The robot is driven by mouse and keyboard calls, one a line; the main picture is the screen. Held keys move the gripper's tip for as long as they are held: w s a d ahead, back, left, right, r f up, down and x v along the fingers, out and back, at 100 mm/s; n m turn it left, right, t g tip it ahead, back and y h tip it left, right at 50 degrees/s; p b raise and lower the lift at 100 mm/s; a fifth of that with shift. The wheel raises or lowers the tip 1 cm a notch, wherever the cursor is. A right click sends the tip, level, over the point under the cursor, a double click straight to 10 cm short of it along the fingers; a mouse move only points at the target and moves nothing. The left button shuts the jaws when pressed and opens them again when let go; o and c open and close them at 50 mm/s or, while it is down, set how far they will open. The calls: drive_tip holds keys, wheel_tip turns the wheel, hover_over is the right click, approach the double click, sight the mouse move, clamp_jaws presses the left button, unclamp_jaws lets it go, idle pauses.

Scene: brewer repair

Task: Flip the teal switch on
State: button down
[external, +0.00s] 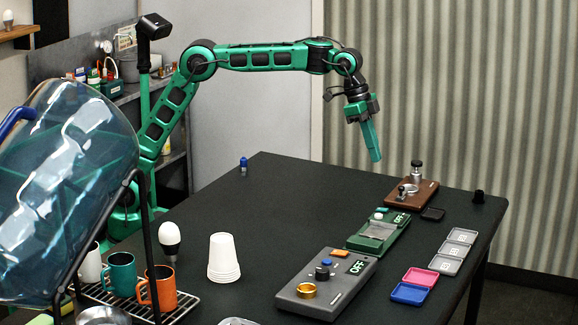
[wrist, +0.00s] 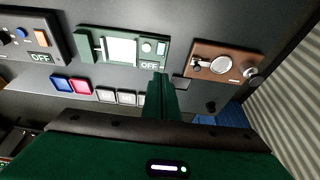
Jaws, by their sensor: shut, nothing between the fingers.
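The green box (external: 372,240) sits on the dark table, with a clear-looking panel, a small pale round knob and a display reading OFF (external: 400,218). A small teal switch (external: 382,210) is at its far end by the display; in the wrist view the switch (wrist: 161,48) shows beside the round knob (wrist: 146,46). My gripper (external: 375,158) is shut and empty, pointing down in the air above the table's far part, apart from the box. In the wrist view its shut fingers (wrist: 161,80) show just below the box's OFF end (wrist: 149,66).
A grey box (external: 325,285) with an orange switch, blue knob and OFF display stands nearer. A brown board (external: 412,192) with metal parts lies beyond the green box. Blue, pink and grey trays (external: 420,277) lie right. White cups (external: 223,258) stand left; the table's middle is clear.

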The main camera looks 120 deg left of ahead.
sight(383, 209)
drive_tip(key=x, duration=1.4)
drive_tip(key=shift+s+f, duration=0.1)
drive_tip(key=shift+s, duration=0.35)
drive_tip(key=shift+w+f, duration=0.1)
drive_tip(key=shift+f, duration=0.05)
drive_tip(key=shift+s, duration=0.9)
drive_tip(key=shift+r, duration=0.35)
drive_tip(key=v, duration=1.3)
drive_tip(key=shift+w+r, duration=0.2)
drive_tip(key=shift+w, duration=0.15)
